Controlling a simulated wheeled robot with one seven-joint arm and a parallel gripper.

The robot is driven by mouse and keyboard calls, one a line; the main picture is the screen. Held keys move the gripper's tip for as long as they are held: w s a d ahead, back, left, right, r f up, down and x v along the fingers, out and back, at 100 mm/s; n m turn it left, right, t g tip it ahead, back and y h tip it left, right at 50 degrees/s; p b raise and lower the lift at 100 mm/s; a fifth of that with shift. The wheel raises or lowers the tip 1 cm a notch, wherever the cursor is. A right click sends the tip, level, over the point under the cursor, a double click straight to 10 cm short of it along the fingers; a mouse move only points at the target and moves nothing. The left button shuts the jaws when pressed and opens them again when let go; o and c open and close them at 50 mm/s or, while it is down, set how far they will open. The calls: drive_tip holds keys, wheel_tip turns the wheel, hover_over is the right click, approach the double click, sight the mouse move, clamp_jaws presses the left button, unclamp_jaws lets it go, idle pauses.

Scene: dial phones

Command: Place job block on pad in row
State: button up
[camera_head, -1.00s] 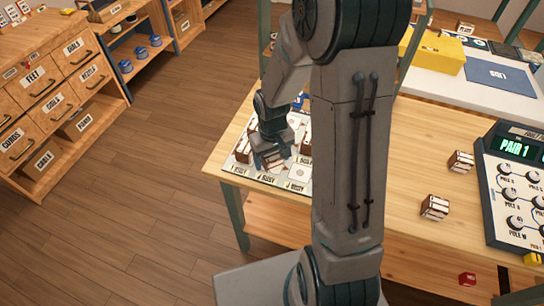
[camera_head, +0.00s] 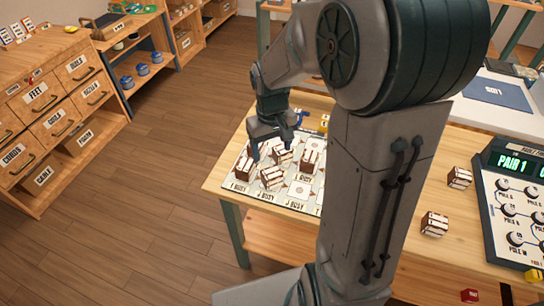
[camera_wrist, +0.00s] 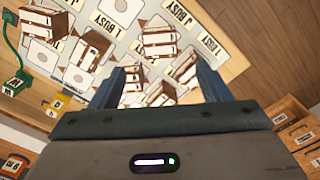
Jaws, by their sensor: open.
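The job blocks are small brown-and-white blocks. Several stand close together on the white pad mat (camera_head: 243,190) at the table's left end, one at its left edge (camera_head: 245,167), one in front (camera_head: 271,177) and one at the right (camera_head: 309,160). Labels ending in BUSY run along the mat's front edge. My gripper (camera_head: 272,148) is open and empty above this group. In the wrist view my gripper's fingers (camera_wrist: 158,85) are spread, with blocks (camera_wrist: 158,95) below and between them. Some blocks look tilted. Two more job blocks (camera_head: 459,178) (camera_head: 434,224) stand on the bare table.
A dial panel (camera_head: 515,205) with a PAIR 1 display is at the right. A red block (camera_head: 468,295) is at the lower right. My arm hides the middle of the table and part of the mat. A drawer cabinet (camera_head: 50,110) stands left across open floor.

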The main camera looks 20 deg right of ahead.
drive_tip(key=s+r+m+t, duration=0.1)
drive_tip(key=s+r, duration=0.3)
drive_tip(key=s, duration=0.3)
drive_tip(key=s+r+t, duration=0.2)
drive_tip(key=s+r, duration=0.2)
drive_tip(key=s, duration=0.3)
drive_tip(key=shift+r+m, duration=0.25)
drive_tip(key=shift+m, duration=0.15)
